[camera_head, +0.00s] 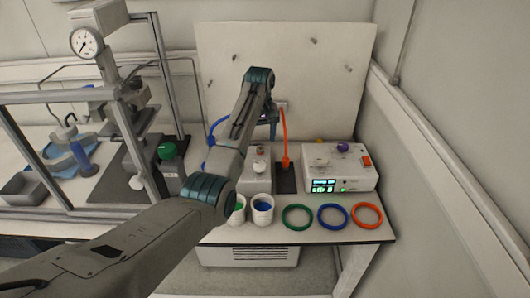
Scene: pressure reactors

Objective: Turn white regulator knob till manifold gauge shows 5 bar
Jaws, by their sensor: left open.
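A round white dial gauge (85,42) is at the upper left, on a grey block on top of a post. Its reading is too small to tell. A whitish knob (137,183) sits low at the front of the left-hand equipment. A green knob (167,150) is just above and right of it. I cannot tell for sure which part is the regulator knob. My left arm crosses the middle and hides part of the bench. My left gripper (272,120) is open, near the back board, well right of the white knob and apart from it. My right gripper is out of view.
A white control box (345,178) with a lit display stands at the right. Green (296,217), blue (333,217) and orange (366,215) rings lie in front. Two white cups stand left of them. A metal frame (40,97) encloses the left equipment. An orange hose (285,135) hangs near my gripper.

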